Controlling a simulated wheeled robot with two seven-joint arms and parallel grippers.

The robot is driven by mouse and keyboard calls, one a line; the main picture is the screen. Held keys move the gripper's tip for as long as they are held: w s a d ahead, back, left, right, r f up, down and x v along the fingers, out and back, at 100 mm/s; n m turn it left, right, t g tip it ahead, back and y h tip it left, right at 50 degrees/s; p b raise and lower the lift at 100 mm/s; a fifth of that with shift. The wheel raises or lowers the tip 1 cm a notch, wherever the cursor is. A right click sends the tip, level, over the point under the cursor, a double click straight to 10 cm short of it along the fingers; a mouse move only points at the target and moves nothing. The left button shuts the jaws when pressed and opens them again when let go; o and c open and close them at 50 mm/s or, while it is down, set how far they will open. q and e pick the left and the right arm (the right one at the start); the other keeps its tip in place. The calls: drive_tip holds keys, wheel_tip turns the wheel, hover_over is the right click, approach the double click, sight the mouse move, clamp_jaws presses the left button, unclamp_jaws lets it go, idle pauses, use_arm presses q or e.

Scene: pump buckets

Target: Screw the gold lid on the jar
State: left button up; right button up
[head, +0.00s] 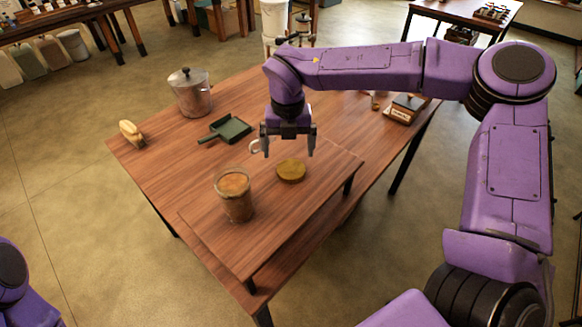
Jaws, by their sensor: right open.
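The jar (234,200) stands upright on the raised wooden board near the table's front. Its brownish contents show at its open top. The gold lid (291,170) lies flat on the same board, to the right of the jar and apart from it. My right gripper (288,152) points down with its fingers apart, above and just behind the lid. Nothing shows between its fingers. A pale curved piece, perhaps a mug handle, shows beside its left finger, mostly hidden. My left arm shows only as a purple part at the lower left; its gripper is out of view.
The raised board (215,240) stands on the wooden table (160,160). A lidded metal pot (190,95), a green dustpan (226,130) and a yellowish brush (131,133) lie behind and left. A small scale-like box (405,108) sits at the right.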

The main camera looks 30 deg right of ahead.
sight(291, 169)
drive_tip(key=shift+f, duration=0.3)
drive_tip(key=shift+s, duration=0.1)
drive_tip(key=shift+f, duration=0.15)
drive_tip(key=f, duration=0.1)
drive_tip(key=f+p, duration=0.2)
drive_tip(key=f, duration=0.1)
drive_tip(key=shift+s+d, duration=0.2)
drive_tip(key=shift+s, duration=0.05)
drive_tip(key=shift+f, duration=0.45)
drive_tip(key=c, duration=1)
